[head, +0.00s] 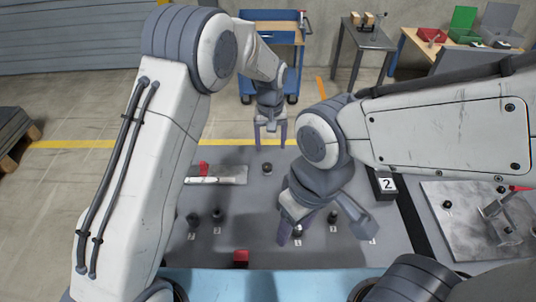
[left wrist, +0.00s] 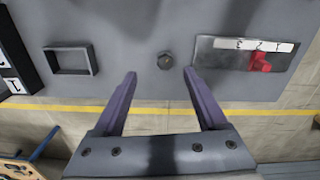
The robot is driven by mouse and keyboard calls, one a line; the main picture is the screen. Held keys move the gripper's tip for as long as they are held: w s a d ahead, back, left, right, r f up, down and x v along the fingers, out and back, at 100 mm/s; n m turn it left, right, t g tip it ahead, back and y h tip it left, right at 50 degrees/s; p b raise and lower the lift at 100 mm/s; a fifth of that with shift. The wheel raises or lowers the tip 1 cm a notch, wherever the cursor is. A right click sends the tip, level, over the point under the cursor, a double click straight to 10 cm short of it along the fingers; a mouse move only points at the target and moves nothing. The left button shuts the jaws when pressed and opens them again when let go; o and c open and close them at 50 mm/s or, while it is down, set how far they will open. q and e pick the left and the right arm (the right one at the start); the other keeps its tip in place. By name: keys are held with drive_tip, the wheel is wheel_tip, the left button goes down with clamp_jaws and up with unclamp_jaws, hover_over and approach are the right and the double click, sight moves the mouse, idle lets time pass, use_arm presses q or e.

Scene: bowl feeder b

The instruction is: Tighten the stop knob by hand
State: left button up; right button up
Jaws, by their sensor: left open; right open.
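Which part is the stop knob is not marked. A small dark round knob (head: 266,168) stands alone on the grey table (head: 235,205); it also shows in the left wrist view (left wrist: 165,61). My left gripper (head: 270,147) is open and empty, beyond the knob in the head view. In the left wrist view its fingers (left wrist: 160,75) are spread, with the knob apart from them. A red part (left wrist: 260,61) sits on a metal plate (left wrist: 222,57) with a strip marked 1, 2, 3. My right gripper (head: 290,238) is open low over the front, near a dark knob labelled 1 (head: 298,231); its fingertips are partly hidden.
More dark knobs stand on numbered spots at front left (head: 217,215) and front right (head: 333,217). A shallow grey tray (left wrist: 71,60) is beside the lone knob. A black box marked 2 (head: 384,186) stands at right.

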sight(268, 166)
use_arm(q)
drive_tip(key=shift+n, duration=0.5)
drive_tip(key=w+f+p, duration=0.1)
drive_tip(key=f, duration=0.3)
drive_tip(key=w+f+p, duration=0.1)
drive_tip(key=f+p, duration=0.1)
drive_tip(key=f, duration=0.2)
drive_tip(key=w+a+f+p, duration=0.1)
drive_tip(key=f, duration=0.3)
drive_tip(key=shift+w+f, duration=0.1)
drive_tip(key=shift+f, duration=0.15)
drive_tip(key=shift+f+p, duration=0.4)
drive_tip(key=shift+f, duration=0.3)
clamp_jaws()
